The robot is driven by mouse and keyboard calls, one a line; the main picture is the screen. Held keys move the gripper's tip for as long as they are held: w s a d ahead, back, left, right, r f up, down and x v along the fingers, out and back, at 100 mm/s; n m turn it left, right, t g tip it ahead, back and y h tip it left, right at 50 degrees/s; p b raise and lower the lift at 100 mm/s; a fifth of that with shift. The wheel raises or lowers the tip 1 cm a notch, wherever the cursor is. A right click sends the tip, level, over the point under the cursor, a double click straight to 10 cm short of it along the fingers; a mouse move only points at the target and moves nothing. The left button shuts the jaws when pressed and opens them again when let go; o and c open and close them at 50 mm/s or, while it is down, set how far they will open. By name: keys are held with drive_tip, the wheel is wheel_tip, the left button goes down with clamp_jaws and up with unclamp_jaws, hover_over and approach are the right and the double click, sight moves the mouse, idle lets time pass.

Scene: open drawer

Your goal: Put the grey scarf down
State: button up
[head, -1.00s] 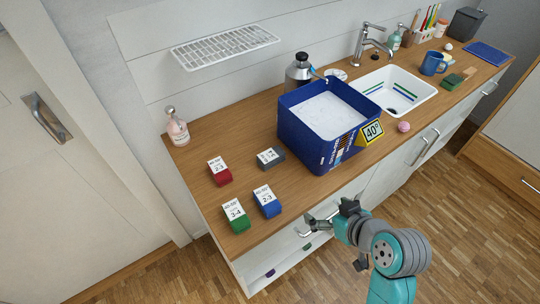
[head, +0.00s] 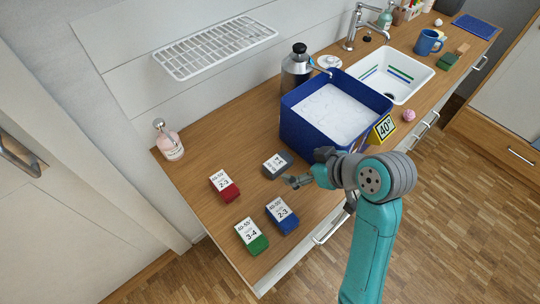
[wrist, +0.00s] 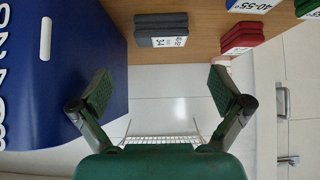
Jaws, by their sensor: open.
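The grey scarf (head: 277,165), a dark folded block with a white paper label, lies on the wooden counter left of the blue box. In the wrist view the scarf (wrist: 160,28) is at the top, beyond my fingertips and apart from them. My gripper (head: 297,181) is just above the counter, close to the scarf's right and front side in the head view. In the wrist view my gripper (wrist: 160,90) has its two fingers wide apart with nothing between them.
The blue box (head: 303,133) of white powder stands close beside my gripper. Red (head: 231,193), blue (head: 284,220) and green (head: 259,244) labelled folded pieces lie to the left and front. A soap bottle (head: 170,145) stands at the back left. Bare counter lies between them.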

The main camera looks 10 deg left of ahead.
sight(280, 162)
drive_tip(key=x, duration=0.6)
drive_tip(key=shift+w+a+r, duration=0.1)
drive_tip(key=shift+a+r, duration=0.15)
drive_tip(key=shift+r, duration=0.05)
drive_tip(key=shift+x, duration=2.75)
drive_tip(key=shift+f, duration=0.1)
drive_tip(key=c, duration=1.1)
